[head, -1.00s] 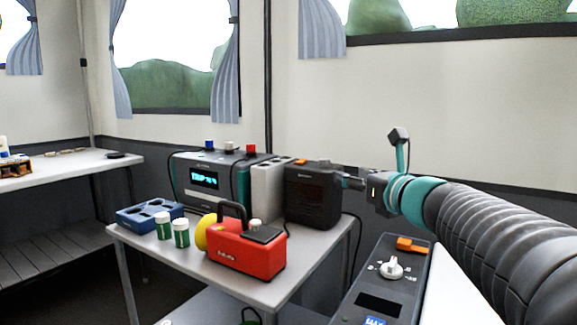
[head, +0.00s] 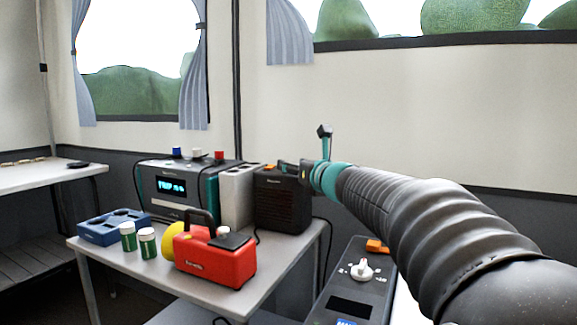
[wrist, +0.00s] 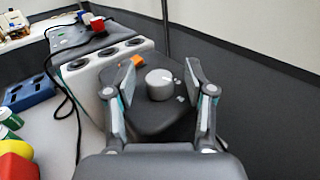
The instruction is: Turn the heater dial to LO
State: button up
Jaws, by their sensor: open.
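The heater, a dark box (head: 282,203) with a grilled front, stands at the right end of the grey table. In the wrist view its dark top (wrist: 150,122) carries a round grey dial (wrist: 159,85) with a pale pointer line and small marks beside it, too small to read. My gripper (wrist: 161,76) is open, with one finger on each side of the dial in that view. Gaps show between the dial and both fingers; I cannot tell the height between them. In the head view my gripper (head: 292,168) is at the heater's top right, partly hidden by my arm.
An orange switch (wrist: 137,60) sits near the dial. A light grey unit (head: 237,196) and a display box (head: 178,190) stand left of the heater. A red case (head: 215,258) is in front. A separate panel (head: 346,307) with a white knob (head: 361,271) is at front right.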

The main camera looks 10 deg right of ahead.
jog(key=shift+w+a, duration=0.1)
jog(key=shift+w, duration=0.2)
grip_shut()
